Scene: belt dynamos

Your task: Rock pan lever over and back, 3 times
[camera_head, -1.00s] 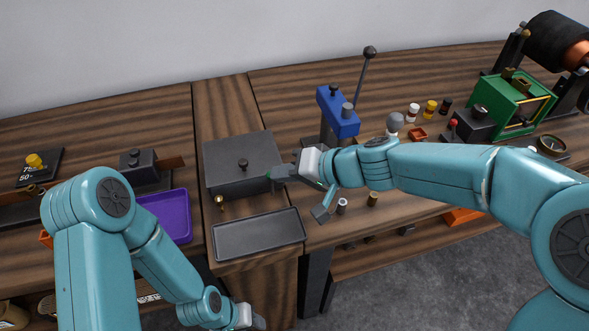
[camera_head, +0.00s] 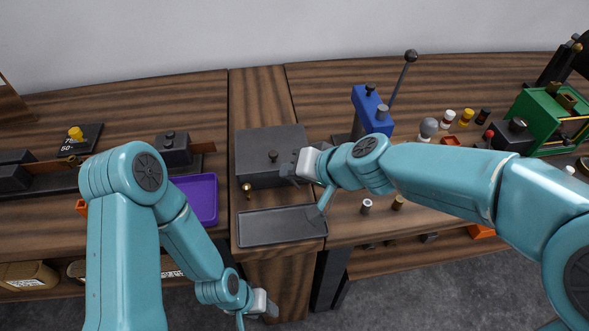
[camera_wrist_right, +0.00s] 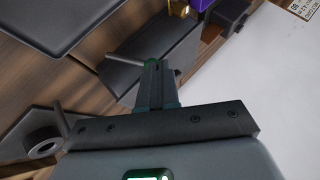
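A dark grey box (camera_head: 262,142) with a black knob on its lid stands on the middle bench, with a small brass piece (camera_head: 247,190) at its front left. My right gripper (camera_head: 290,166) is at the box's right side. In the right wrist view its fingers (camera_wrist_right: 152,72) are close together, beside a thin grey bar (camera_wrist_right: 128,62) that looks like the pan lever. The bar meets or passes behind the fingertips; I cannot tell if it is held. My left gripper (camera_head: 268,306) hangs low in front of the bench, its fingers too small to judge.
A shallow dark tray (camera_head: 240,230) lies in front of the box. A purple tray (camera_head: 205,200) is to its left. A blue stand (camera_head: 370,110) with a ball-topped rod (camera_head: 402,75) is behind my right arm. Small cylinders stand right of the tray.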

